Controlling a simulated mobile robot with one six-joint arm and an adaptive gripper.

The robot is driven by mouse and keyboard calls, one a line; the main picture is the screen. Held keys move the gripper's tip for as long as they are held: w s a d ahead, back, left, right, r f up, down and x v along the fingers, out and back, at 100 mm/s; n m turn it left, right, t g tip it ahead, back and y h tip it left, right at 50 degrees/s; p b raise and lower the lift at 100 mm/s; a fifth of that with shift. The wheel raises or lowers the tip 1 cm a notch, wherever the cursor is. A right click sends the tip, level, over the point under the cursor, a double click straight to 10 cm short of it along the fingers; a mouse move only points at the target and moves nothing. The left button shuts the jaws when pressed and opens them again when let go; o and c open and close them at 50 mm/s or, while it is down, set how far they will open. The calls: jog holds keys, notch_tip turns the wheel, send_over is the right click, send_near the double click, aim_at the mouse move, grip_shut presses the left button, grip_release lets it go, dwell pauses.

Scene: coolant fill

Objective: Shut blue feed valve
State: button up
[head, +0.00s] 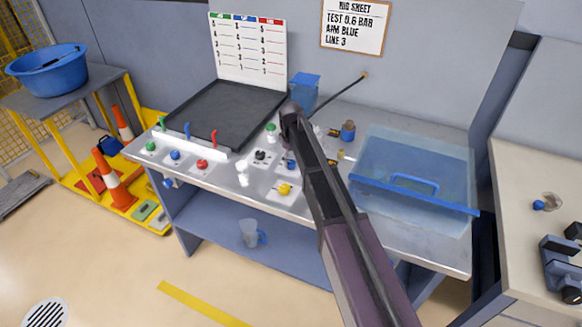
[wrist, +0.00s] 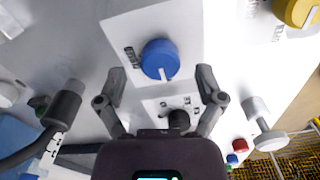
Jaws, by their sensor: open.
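A round blue knob (wrist: 160,58) with a white pointer line sits on a white plate in the wrist view. The line points down the picture, toward my gripper. A small part of a blue knob (head: 290,164) shows beside my arm in the head view. My gripper (wrist: 158,82) is open and empty, with one finger on each side of the blue knob's lower edge; I cannot tell whether they touch it. In the head view my arm hides most of the gripper. A blue lever (head: 187,130) stands between a green and a red lever at the left. I cannot read the valve labels.
A yellow knob (head: 285,188), a black knob (head: 260,155) and a white T-handle (head: 242,170) stand close by. A black tray (head: 225,115) lies behind the levers. A clear blue-rimmed tank (head: 415,165) is at the right. A jug (head: 250,233) stands on the lower shelf.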

jog(key=shift+f+b, duration=0.65)
jog(key=shift+f, duration=0.3)
jog(key=c, duration=1.1)
